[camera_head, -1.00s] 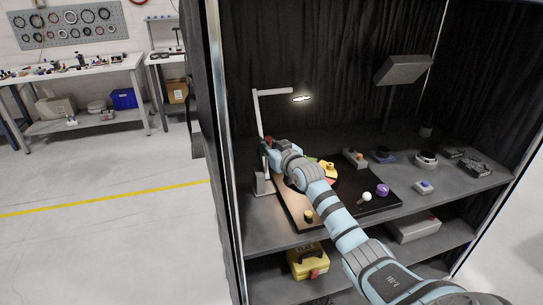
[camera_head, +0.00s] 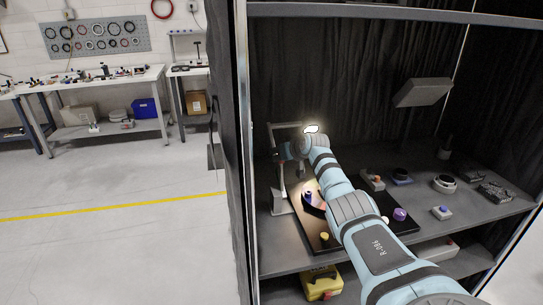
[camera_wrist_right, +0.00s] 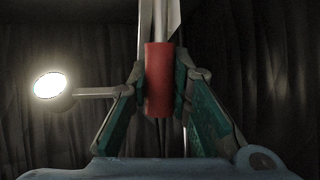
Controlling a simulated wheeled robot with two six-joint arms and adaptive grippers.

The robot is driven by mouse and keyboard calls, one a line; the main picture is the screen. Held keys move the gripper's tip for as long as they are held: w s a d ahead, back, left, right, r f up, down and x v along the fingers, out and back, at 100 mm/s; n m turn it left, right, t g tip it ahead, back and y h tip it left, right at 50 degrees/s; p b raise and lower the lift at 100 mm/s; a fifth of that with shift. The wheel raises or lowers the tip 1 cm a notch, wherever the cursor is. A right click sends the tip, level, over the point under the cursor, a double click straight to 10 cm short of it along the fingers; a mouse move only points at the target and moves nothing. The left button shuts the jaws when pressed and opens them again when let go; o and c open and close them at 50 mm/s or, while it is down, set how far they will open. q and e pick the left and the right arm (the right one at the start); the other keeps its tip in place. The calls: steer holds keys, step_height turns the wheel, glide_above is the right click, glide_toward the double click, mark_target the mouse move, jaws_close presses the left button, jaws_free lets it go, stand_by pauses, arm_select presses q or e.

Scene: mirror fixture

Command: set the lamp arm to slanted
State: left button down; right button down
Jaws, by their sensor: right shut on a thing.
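The white desk lamp (camera_head: 272,138) stands at the left of the shelf, its base (camera_head: 282,202) beside the dark board. Its post rises to a short bar with a lit head (camera_head: 311,128). The lit head also shows at the left of the right wrist view (camera_wrist_right: 50,85). My right gripper (camera_head: 283,152) is at the lamp's post, partly hidden by my own arm. In the right wrist view its fingers (camera_wrist_right: 158,85) are shut on a red grip (camera_wrist_right: 158,72) on the lamp, with pale rods above it. My left gripper is not in view.
The dark board (camera_head: 405,226) carries a purple knob (camera_head: 399,214) and other small parts, partly behind my arm. Curtains close the back.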

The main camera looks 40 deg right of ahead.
steer(key=shift+f, duration=0.1)
steer(key=c, duration=1.4)
jaws_free()
steer(key=shift+c, duration=0.2)
steer(key=shift+s, duration=0.2)
steer(key=v, duration=1.1)
steer(key=shift+s+r, duration=0.2)
steer(key=shift+r, duration=0.15)
steer(key=shift+a, duration=0.1)
steer(key=shift+a, duration=0.1)
